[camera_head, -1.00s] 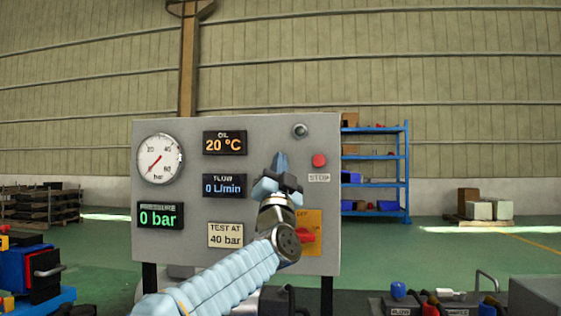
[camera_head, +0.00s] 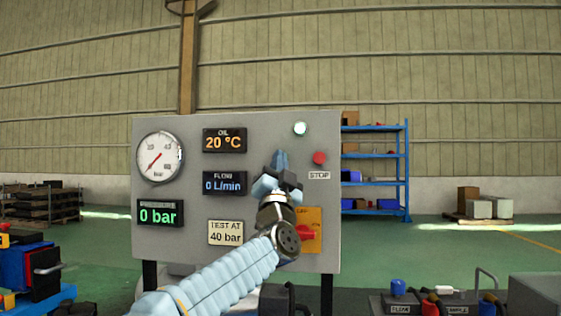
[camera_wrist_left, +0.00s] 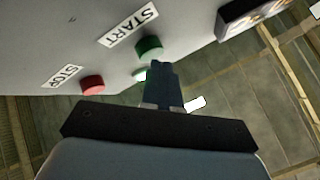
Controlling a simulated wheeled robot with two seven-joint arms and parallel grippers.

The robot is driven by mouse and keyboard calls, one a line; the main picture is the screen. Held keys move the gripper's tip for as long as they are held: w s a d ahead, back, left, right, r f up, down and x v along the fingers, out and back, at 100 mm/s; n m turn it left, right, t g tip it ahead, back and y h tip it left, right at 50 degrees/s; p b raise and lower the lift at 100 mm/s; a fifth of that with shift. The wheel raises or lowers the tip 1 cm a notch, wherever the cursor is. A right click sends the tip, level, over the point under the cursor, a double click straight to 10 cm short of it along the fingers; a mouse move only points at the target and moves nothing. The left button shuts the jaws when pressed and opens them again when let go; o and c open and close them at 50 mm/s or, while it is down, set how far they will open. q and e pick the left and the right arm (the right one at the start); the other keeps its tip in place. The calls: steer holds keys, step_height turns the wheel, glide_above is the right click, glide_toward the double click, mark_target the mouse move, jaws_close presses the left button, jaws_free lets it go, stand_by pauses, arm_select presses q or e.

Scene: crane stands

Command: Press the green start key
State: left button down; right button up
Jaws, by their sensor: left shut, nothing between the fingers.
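The green start key (camera_wrist_left: 149,47) shows in the left wrist view on the grey panel (camera_head: 190,255), beside its START label (camera_wrist_left: 129,25). In the head view my left gripper hides it. My left gripper (camera_head: 280,158) is shut and empty, its fingertips in front of the panel. In the left wrist view the shut fingers (camera_wrist_left: 160,72) end right at the lower edge of the green key; I cannot tell whether they touch it. The round lamp (camera_head: 300,129) at the panel's top is lit whitish. My right gripper is out of view.
The red stop key (camera_head: 319,158) is close to the right of my fingers, with the red rotary switch (camera_head: 306,232) below. A pressure gauge (camera_head: 160,157) and displays fill the panel's left. A blue shelf (camera_head: 375,172) stands behind.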

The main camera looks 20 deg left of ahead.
arm_select(q)
steer(key=shift+s+d, duration=0.15)
steer(key=shift+s, duration=0.35)
steer(key=shift+s+d+b, duration=0.2)
steer(key=shift+s+b, duration=0.25)
steer(key=shift+s, duration=0.35)
steer(key=shift+s+d+b, duration=0.25)
steer(key=shift+s+b, duration=0.2)
steer(key=shift+s, duration=0.4)
steer(key=shift+s+d+b, duration=0.2)
steer(key=shift+s+b, duration=0.25)
steer(key=shift+s, duration=0.35)
